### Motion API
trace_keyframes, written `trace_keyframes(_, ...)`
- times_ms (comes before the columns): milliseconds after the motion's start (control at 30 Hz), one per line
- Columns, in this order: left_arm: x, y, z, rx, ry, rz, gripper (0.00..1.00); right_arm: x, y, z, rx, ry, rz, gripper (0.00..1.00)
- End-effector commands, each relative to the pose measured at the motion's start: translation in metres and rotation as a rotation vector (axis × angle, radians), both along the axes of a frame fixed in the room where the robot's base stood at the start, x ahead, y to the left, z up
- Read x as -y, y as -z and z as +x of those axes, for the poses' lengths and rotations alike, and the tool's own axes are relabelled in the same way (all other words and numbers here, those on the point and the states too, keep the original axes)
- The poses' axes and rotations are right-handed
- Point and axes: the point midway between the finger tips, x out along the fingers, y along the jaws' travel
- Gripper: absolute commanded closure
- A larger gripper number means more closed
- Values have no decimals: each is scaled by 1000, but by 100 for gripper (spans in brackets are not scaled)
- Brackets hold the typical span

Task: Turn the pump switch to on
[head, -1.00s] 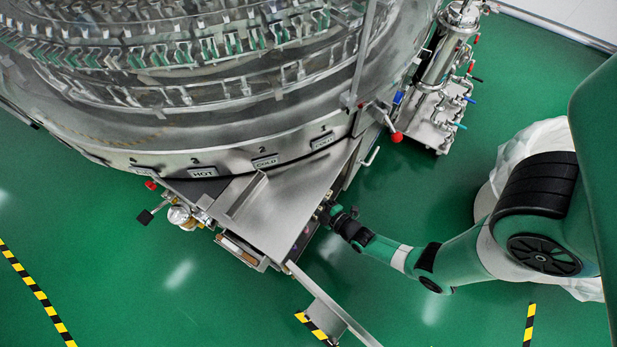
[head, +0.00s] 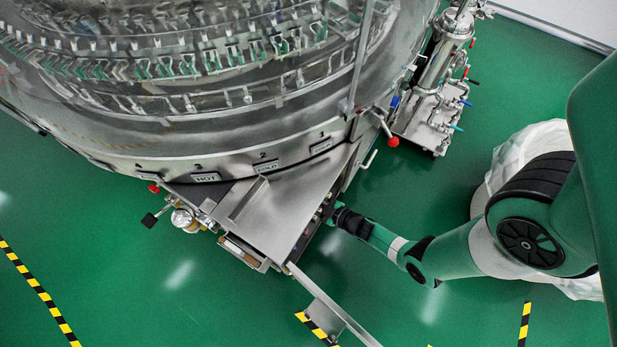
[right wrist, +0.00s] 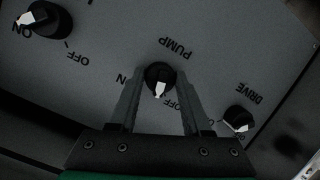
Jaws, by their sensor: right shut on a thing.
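The pump switch (right wrist: 160,74) is a black round knob with a white pointer, below the upside-down PUMP label in the right wrist view. Its pointer aims down in the picture, between a partly hidden "N" label on the left and OFF on the right, nearer OFF. My right gripper (right wrist: 160,92) has its two fingers on either side of the knob and is shut on it. In the head view my right gripper (head: 333,213) reaches the side of the steel console, where its fingertips and the switch are hidden. My left gripper is not in view.
The steel console top (head: 292,205) overhangs the panel. A red-balled lever (head: 393,142) stands behind. Green floor is free around my arm.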

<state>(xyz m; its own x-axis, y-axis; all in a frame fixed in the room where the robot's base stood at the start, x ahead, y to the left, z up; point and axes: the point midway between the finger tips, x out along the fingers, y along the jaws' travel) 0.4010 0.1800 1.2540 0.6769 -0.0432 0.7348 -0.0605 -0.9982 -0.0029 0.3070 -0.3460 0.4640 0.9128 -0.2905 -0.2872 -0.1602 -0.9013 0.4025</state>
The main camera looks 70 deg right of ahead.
Motion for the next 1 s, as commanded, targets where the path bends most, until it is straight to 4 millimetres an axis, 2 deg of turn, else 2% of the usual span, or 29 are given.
trace_keyframes(100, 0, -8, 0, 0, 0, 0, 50, 2, -1, -1, 23, 5, 105, 100)
trace_keyframes(367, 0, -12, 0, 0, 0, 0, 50, 3, 1, -1, 87, 5, 346, 100)
trace_keyframes(1000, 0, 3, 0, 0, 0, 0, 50, 3, 5, -1, 223, 3, 866, 100)
